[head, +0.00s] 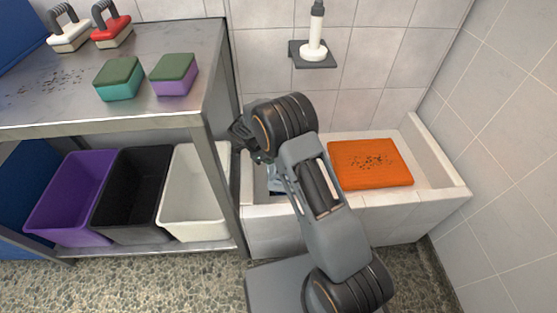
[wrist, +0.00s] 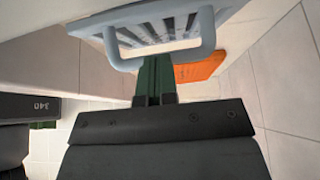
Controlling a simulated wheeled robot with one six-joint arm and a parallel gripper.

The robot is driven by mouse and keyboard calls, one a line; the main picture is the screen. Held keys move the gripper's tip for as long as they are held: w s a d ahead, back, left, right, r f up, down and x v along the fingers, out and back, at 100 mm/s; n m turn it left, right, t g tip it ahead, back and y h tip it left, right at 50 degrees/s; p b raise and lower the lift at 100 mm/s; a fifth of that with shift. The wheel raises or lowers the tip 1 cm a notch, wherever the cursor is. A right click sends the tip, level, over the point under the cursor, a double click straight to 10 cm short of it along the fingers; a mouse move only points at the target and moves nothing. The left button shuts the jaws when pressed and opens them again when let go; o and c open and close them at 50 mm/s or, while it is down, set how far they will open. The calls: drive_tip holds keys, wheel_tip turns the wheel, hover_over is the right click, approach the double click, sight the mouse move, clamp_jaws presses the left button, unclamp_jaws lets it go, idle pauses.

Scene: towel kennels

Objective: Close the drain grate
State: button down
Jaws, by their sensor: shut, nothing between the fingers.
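The drain grate (wrist: 160,32) is a blue-grey frame with dark slots between its bars and a looped handle (wrist: 208,40), at the top of the wrist view. In the head view only a bluish piece of the grate (head: 273,181) shows at the left end of the tub, mostly hidden by my arm. The grate looks tilted, but I cannot tell its exact angle. My gripper (wrist: 155,75) has green fingers, shut and empty, with their tips at the handle's crossbar. I cannot tell whether they touch it.
The tiled tub (head: 440,187) has raised walls around my gripper. An orange towel (head: 370,163) with dark specks lies at its right. A metal table (head: 150,60) stands close on the left, with purple (head: 68,195), black (head: 130,195) and white (head: 195,195) bins below.

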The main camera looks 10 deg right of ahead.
sight(268, 169)
drive_tip(key=shift+w+a+f+b, duration=0.1)
drive_tip(key=shift+a+f+b, duration=0.5)
drive_tip(key=shift+f, duration=0.25)
drive_tip(key=shift+w+a+f+b, duration=0.1)
drive_tip(key=shift+a+f+b, duration=0.45)
drive_tip(key=shift+f, duration=0.3)
